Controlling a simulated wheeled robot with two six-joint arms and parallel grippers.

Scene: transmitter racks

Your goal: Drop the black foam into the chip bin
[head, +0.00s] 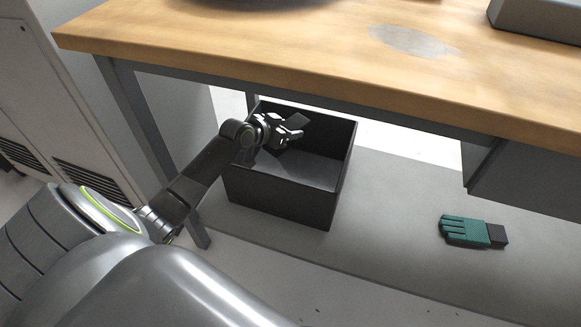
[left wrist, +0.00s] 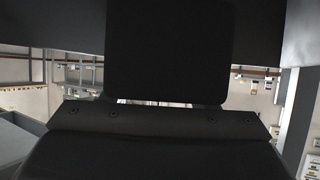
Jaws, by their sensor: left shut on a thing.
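The black foam (head: 291,123) is a small dark block at the tips of my left gripper (head: 296,131). My left gripper is shut on it and holds it over the open chip bin (head: 281,195), near the bin's back wall. The chip bin is a black, square, open-topped box on the floor under the bench. In the left wrist view the foam (left wrist: 168,50) is a large dark block filling the top middle, close to the camera. My right gripper is not in view.
A wooden-topped workbench (head: 250,50) hangs over the bin's back, with a metal leg at left. A green glove (head: 465,231) with a dark cuff lies on the grey floor mat at right. A pale cabinet (head: 45,100) stands at left.

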